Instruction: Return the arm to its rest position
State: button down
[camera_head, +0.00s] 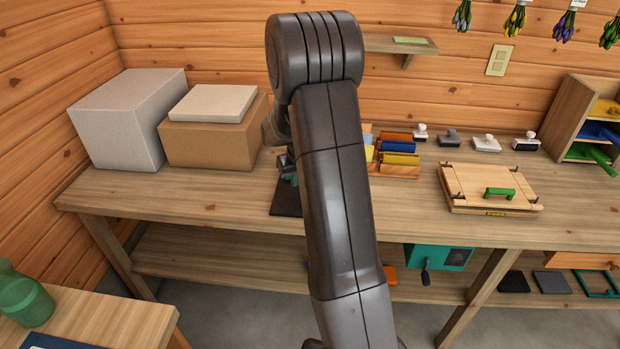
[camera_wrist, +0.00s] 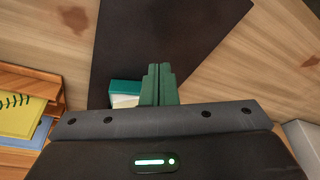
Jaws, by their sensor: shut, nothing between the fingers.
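My arm (camera_head: 335,190) rises through the middle of the head view and bends at the top, over the wooden workbench (camera_head: 240,205). My gripper (camera_wrist: 159,84) shows in the wrist view with its two green fingers together and nothing between them. It points down above a dark mat (camera_wrist: 205,45) on the bench. In the head view the gripper is mostly hidden behind the arm, to its left. A small teal and white block (camera_wrist: 125,93) lies beside the fingers in the wrist view; I cannot tell its height relative to them.
A grey box (camera_head: 125,115) and a cardboard box (camera_head: 210,140) stand at the back left. A rack of coloured pieces (camera_head: 398,158) is right of the arm. Several stamps (camera_head: 486,143) and a wooden press with a green handle (camera_head: 490,188) lie farther right. A green bottle (camera_head: 22,298) stands front left.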

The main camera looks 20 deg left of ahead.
jog(key=w, duration=0.1)
jog(key=w+f, duration=0.1)
jog(key=w, duration=0.1)
jog(key=w+a+f, duration=0.1)
jog(key=shift+w, duration=0.35)
jog(key=shift+s+d, duration=0.1)
jog(key=shift+s, duration=0.4)
jog(key=shift+w, duration=0.1)
jog(key=shift+w, duration=0.3)
jog(key=s, duration=0.1)
jog(key=s+r, duration=0.2)
jog(key=s, duration=0.1)
jog(key=shift+s+d, duration=0.1)
jog(key=shift+d, duration=0.25)
jog(key=w, duration=0.1)
jog(key=w+f, duration=0.1)
jog(key=w, duration=0.1)
jog(key=w+a+f, duration=0.1)
jog(key=shift+w, duration=0.25)
jog(key=s+d, duration=0.1)
jog(key=s, duration=0.6)
jog(key=s+d, duration=0.1)
jog(key=s, duration=0.3)
jog(key=shift+s+d+b, duration=0.15)
jog(key=shift+d+b, duration=0.15)
jog(key=shift+d, duration=0.05)
